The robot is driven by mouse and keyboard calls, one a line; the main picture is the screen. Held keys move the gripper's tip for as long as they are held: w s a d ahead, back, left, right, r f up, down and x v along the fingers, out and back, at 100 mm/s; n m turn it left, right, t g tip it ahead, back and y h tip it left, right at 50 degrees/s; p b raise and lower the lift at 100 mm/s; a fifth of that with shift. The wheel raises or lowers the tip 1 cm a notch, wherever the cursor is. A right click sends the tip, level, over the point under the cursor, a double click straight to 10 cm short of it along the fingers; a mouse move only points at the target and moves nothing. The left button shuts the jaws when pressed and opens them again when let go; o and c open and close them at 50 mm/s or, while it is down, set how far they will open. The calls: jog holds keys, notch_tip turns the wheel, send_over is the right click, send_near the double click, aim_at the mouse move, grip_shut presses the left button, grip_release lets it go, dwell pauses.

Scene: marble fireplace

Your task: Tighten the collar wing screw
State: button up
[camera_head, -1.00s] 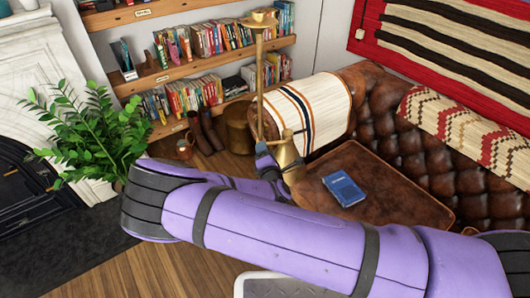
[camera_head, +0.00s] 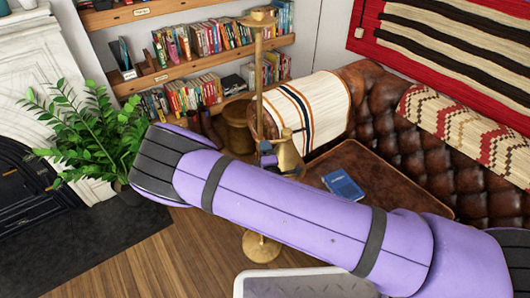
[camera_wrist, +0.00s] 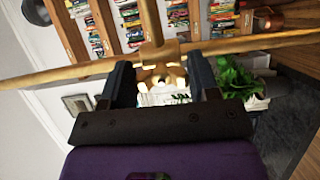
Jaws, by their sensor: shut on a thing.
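A tall brass stand (camera_head: 259,85) rises in the head view from a round brass base (camera_head: 262,246) on the floor. A brass cone-shaped part (camera_head: 289,155) sits beside its pole at mid height. My gripper (camera_head: 267,158) is at the pole there, largely hidden behind my purple arm. In the wrist view, the two dark fingers of my gripper (camera_wrist: 162,82) are on either side of a small brass piece with lobes, apparently the wing screw (camera_wrist: 160,73), next to the brass pole (camera_wrist: 60,74).
A brown leather-topped table (camera_head: 400,195) with a blue book (camera_head: 343,185) is right of the stand. A leather sofa (camera_head: 400,125) stands behind it. Bookshelves (camera_head: 200,65) are at the back, and a leafy plant (camera_head: 90,135) is at left by the fireplace.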

jog(key=shift+f, duration=0.1)
jog(key=o, duration=0.9)
jog(key=s, duration=0.3)
jog(key=s+d, duration=0.1)
jog(key=s, duration=0.6)
jog(key=shift+s+d, duration=0.25)
jog(key=shift+s, duration=0.15)
